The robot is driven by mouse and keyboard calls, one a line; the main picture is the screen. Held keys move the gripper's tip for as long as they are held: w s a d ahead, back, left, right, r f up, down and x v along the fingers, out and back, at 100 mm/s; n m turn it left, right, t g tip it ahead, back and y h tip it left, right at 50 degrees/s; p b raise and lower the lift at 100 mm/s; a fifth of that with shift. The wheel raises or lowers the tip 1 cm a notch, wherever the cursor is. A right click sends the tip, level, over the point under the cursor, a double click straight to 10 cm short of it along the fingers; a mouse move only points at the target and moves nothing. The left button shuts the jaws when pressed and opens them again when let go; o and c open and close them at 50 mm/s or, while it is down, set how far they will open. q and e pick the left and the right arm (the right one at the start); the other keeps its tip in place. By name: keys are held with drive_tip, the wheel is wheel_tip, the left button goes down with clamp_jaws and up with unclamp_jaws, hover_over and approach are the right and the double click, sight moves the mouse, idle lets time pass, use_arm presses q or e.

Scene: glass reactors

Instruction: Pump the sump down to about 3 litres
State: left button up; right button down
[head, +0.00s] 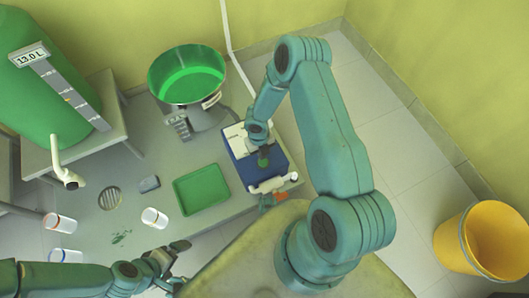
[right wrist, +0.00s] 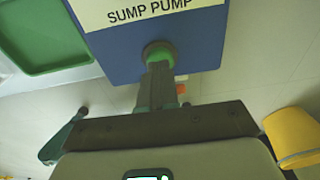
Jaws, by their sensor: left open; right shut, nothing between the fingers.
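The blue pump box (head: 240,168) stands on the grey table; in the right wrist view its white label (right wrist: 150,12) reads "SUMP PUMP". A round green button (right wrist: 159,52) is on its face. My right gripper (head: 262,150) is shut and empty, and its fingertips (right wrist: 158,68) are at the button, seemingly touching it; pressing cannot be told. A big green tank (head: 35,95) at the left has a plate (head: 29,54) reading "13.0 L" above a graduated strip (head: 75,97). My left gripper (head: 172,258) is open and empty near the front edge of the table.
A steel vessel of green liquid (head: 188,75) stands behind the pump. A green tray (head: 202,189) lies left of it. White cups (head: 155,218) (head: 60,222) (head: 65,256) stand by a round drain (head: 109,198). A white spout (head: 66,165) hangs by the tank. A yellow bucket (head: 462,243) stands right.

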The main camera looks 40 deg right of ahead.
wheel_tip(320, 180, up, 11)
drive_tip(key=w+p, duration=0.1)
drive_tip(key=p, duration=0.3)
drive_tip(key=shift+w, duration=0.2)
drive_tip(key=shift+d, duration=0.1)
idle(0.5)
